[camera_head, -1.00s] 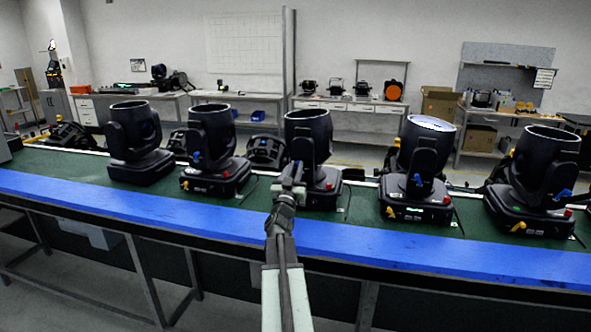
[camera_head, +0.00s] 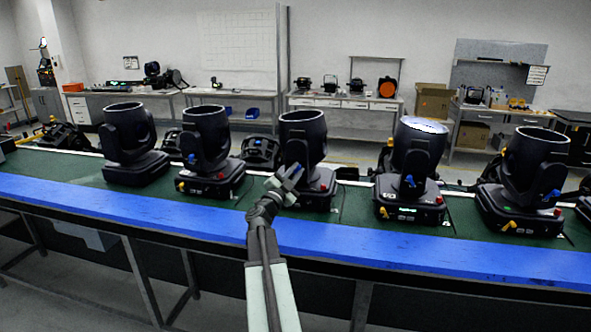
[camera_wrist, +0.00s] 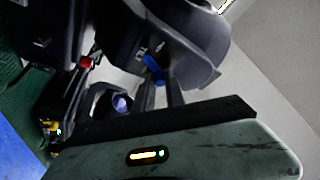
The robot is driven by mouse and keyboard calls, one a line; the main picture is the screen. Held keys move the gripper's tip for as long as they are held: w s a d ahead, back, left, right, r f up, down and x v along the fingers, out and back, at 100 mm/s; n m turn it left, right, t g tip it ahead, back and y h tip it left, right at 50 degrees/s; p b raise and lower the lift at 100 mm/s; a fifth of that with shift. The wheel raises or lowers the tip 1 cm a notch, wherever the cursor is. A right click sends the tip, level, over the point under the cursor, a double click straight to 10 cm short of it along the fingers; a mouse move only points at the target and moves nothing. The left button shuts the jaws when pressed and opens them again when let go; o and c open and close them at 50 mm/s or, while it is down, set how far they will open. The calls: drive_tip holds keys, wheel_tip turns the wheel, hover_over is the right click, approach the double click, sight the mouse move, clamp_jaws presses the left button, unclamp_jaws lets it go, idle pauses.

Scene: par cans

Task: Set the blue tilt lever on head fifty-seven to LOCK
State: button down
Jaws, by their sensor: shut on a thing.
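The moving-head light (camera_head: 302,130) in the middle of the row is the one at my gripper; no number is legible on it. It has a dark upright can on a dark base. In the wrist view its side, marked with "TILT" lettering, is close, and the blue tilt lever (camera_wrist: 154,68) shows there. The lever's LOCK marking cannot be read.
Similar heads stand left (camera_head: 206,145) and right (camera_head: 412,165) on the green bench top (camera_head: 345,205), with blue levers and red and yellow parts. A blue strip (camera_head: 400,255) runs along the front edge. A red part (camera_wrist: 86,62) sits near my fingers.

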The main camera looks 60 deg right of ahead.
drive_tip(key=shift+m, duration=0.5)
drive_tip(key=c, duration=1.4)
unclamp_jaws()
drive_tip(key=b+v, duration=0.1)
drive_tip(key=v, duration=0.7)
drive_tip(key=shift+w+r+b, duration=0.1)
drive_tip(key=shift+b, duration=0.3)
